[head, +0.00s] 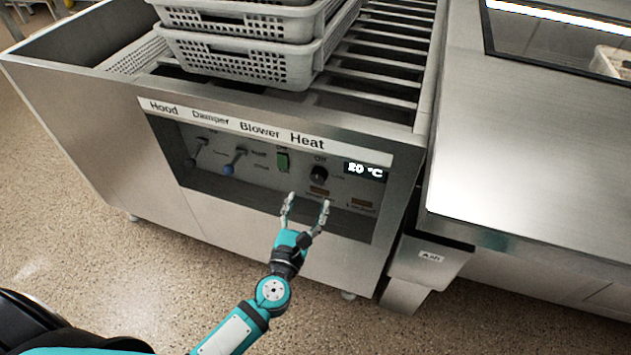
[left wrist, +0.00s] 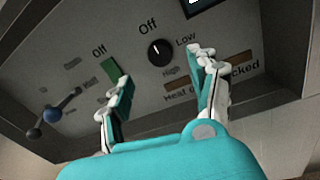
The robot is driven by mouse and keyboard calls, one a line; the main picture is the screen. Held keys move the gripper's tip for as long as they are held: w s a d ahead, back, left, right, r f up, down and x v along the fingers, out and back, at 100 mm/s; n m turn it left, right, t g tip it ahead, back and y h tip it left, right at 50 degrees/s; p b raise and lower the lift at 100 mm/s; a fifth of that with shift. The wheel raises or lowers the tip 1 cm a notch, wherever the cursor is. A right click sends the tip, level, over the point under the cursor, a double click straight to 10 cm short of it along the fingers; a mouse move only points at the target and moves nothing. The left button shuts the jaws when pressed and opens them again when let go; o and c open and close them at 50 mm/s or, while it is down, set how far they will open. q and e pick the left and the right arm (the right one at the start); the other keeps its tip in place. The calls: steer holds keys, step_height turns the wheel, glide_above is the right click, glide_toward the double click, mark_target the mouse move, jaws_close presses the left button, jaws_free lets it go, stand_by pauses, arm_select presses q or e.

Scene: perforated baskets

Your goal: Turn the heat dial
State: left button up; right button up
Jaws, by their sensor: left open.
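The heat dial (head: 319,174) is a black round knob on the recessed control panel, under the word Heat and beside a display reading 20 °C (head: 363,171). In the left wrist view the dial (left wrist: 159,50) has a white mark pointing up toward "Off", with "Low" and "High" to its right and below. My left gripper (head: 306,204) is open and empty, just below and in front of the dial. In the wrist view its fingers (left wrist: 165,92) stand apart, with the dial beyond and between them, not touched. My right gripper is not in view.
Left of the dial are a green blower switch (head: 282,161) and a blue-knobbed damper lever (head: 229,168). Grey perforated baskets (head: 240,68) stand on the rollers above. A steel counter (head: 540,150) is at the right.

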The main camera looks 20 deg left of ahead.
mark_target(318, 179)
arm_select(q)
steer(key=w, duration=0.6)
steer(key=shift+w, duration=0.75)
steer(key=c, duration=1.1)
steer(key=shift+c, duration=0.2)
